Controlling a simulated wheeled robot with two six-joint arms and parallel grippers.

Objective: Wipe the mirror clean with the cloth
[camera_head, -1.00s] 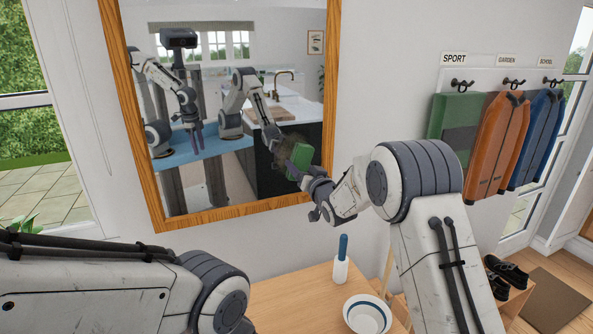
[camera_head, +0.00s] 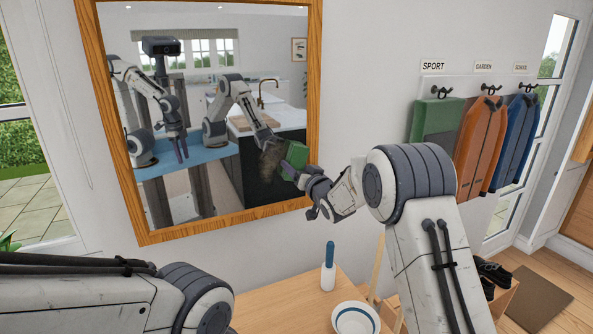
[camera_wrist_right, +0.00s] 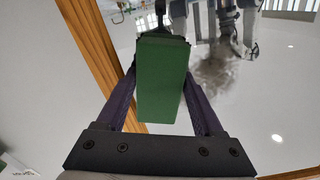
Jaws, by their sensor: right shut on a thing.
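The mirror (camera_head: 220,60) in its wooden frame hangs on the wall. A brownish smudge (camera_head: 272,160) marks its lower right part; the smudge looks grey in the right wrist view (camera_wrist_right: 215,78). My right gripper (camera_head: 300,172) is at the mirror's lower right, beside the smudge. It is shut on the green cloth (camera_head: 297,156), which looks like a thick block. In the right wrist view the cloth (camera_wrist_right: 165,85) sits between the jaws (camera_wrist_right: 160,95). Whether it touches the glass is unclear. My left gripper shows only as a reflection.
Below the mirror, a wooden table (camera_head: 270,300) holds a white bottle with a blue top (camera_head: 328,268) and a bowl (camera_head: 356,318). Green, orange and blue items (camera_head: 480,140) hang on hooks at the right. Shoes (camera_head: 492,273) sit on a low shelf.

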